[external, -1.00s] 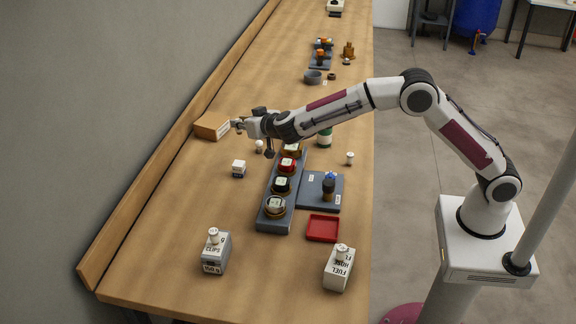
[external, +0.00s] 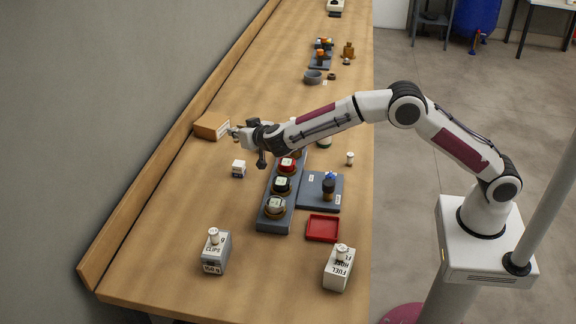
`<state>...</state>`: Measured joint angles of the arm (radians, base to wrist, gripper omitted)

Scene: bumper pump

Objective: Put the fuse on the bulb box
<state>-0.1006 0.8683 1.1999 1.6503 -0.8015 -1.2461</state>
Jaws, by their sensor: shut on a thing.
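My gripper (external: 234,131) reaches left over the far half of the bench, beside a brown cardboard box (external: 211,126) with a white label. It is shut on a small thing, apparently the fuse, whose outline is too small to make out. A small white box with a dark label (external: 239,169) stands on the bench below and left of the gripper. The labels are too small to read, so I cannot tell which of these two is the bulb box.
A grey rack (external: 268,219) holds several capped round parts. Beside it are a grey plate (external: 312,202) with a dark part, a red tray (external: 322,229) and a small white piece (external: 350,158).

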